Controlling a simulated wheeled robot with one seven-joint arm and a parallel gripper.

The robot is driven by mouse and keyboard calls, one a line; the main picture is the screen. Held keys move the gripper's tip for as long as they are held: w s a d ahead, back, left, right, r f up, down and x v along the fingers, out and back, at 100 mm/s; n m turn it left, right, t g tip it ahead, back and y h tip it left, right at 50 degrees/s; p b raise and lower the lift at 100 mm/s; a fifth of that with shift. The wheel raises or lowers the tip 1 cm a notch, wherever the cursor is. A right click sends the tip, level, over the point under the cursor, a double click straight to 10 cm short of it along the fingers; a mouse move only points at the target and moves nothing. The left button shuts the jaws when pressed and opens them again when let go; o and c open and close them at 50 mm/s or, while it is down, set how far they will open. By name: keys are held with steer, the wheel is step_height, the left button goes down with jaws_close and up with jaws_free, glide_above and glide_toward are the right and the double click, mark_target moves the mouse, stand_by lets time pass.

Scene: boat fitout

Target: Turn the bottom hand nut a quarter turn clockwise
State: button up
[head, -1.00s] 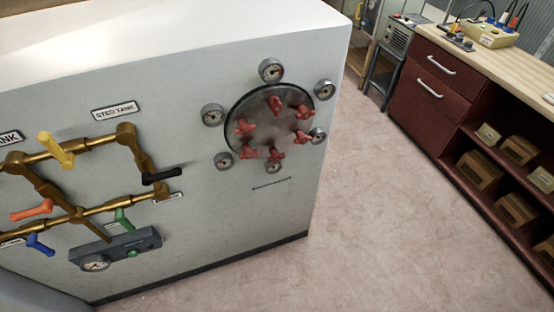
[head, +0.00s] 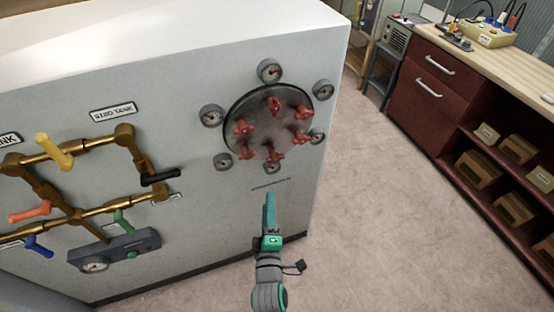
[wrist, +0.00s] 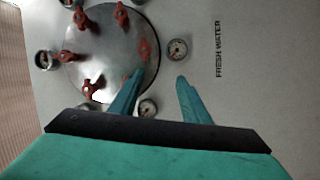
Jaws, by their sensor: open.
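A round grey metal hatch (head: 262,122) on the side of the white cabinet carries several red hand nuts around its face. The bottom hand nut (head: 273,155) sits near the hatch's lower rim. In the wrist view the picture is turned, and this nut (wrist: 145,49) is the rightmost one. My teal gripper (head: 269,197) is below the hatch in the head view, apart from the nut. In the wrist view my gripper (wrist: 159,78) is open and empty, with its left finger overlapping the hatch's edge. The nut is not between the fingers.
Several small gauges ring the hatch, one (wrist: 177,49) close beside the bottom nut. A FRESH WATER label (wrist: 218,49) is below the hatch. Brass pipes with coloured levers (head: 70,150) are to the left. A workbench (head: 470,100) stands right, across clear floor.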

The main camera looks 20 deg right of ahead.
steer(key=n+h, duration=0.1)
steer(key=n, duration=0.1)
glide_toward(276, 160)
steer(key=x, duration=0.9)
steer(key=shift+w+a, duration=0.1)
steer(key=shift+w, duration=0.05)
steer(key=shift+w+d+m, duration=0.2)
steer(key=shift+w+m, duration=0.05)
steer(key=shift+m, duration=0.05)
steer(key=shift+d, duration=0.3)
steer(key=shift+w+a, duration=0.1)
steer(key=shift+a, duration=0.45)
steer(key=shift+d, duration=0.15)
steer(key=c, duration=1)
steer(key=shift+d, duration=0.15)
